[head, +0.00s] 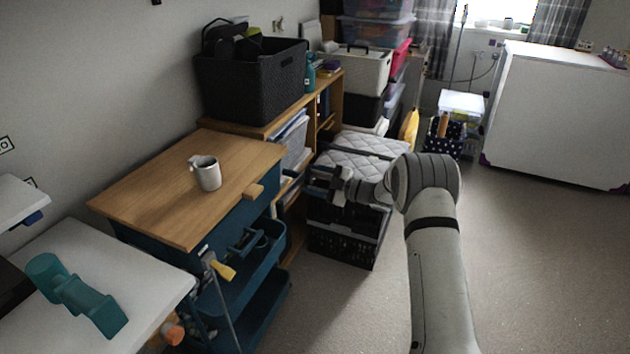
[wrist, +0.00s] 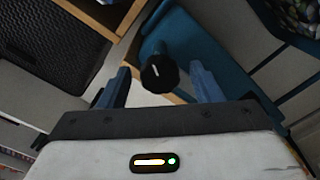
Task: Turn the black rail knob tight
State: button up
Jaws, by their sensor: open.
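The black rail knob (wrist: 160,74) shows in the wrist view, round and dark with a short white mark on its face. My gripper (wrist: 160,68) is open, with one blue finger on each side of the knob and a visible gap on both sides. I cannot tell how deep the knob sits between the fingers. In the head view my gripper (head: 338,186) is right of the wooden-topped cabinet, in front of the shelving. I cannot make out the knob in the head view.
A white mug (head: 208,174) stands on the wooden top (head: 150,197). A black basket (head: 245,85) sits on the shelf unit behind. A black crate (head: 342,242) with quilted padding above is close to my gripper. Open carpet (head: 540,260) lies to the right.

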jog(key=v, duration=0.7)
jog(key=shift+d+p, duration=0.4)
jog(key=shift+p, duration=0.05)
jog(key=shift+s, duration=0.1)
